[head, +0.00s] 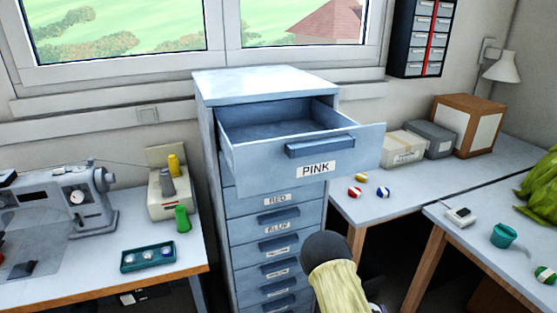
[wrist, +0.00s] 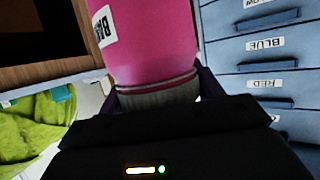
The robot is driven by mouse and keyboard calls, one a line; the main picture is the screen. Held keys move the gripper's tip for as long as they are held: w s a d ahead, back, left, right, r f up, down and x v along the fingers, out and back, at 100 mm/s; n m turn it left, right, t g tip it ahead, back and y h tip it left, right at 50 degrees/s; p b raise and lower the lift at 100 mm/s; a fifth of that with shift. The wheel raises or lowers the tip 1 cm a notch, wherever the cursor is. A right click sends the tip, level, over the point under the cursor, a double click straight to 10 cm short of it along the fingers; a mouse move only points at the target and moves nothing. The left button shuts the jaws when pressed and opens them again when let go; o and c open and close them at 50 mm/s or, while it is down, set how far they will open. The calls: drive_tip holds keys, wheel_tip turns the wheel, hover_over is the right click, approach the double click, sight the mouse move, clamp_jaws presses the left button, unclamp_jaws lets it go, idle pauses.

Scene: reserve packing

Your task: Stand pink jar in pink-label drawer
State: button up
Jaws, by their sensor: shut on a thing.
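The pink jar (wrist: 150,40) fills the upper middle of the wrist view, with a white label partly cut off at its left side. My gripper (wrist: 157,93) is shut on it at the ridged grey band at its end, one dark finger on each side. The jar and my gripper do not show in the head view. The pink-label drawer (head: 316,170) is the top drawer of the blue cabinet (head: 265,84). It is pulled well out, and the visible part of its inside is empty.
Below it, the cabinet's other labelled drawers, such as red (head: 278,199) and blue (head: 277,228), are shut. A bench with a sewing machine (head: 80,200) stands left.

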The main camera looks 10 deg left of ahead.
wheel_tip(320, 180, up, 28)
drive_tip(key=p, duration=2.7)
drive_tip(key=shift+p, duration=0.4)
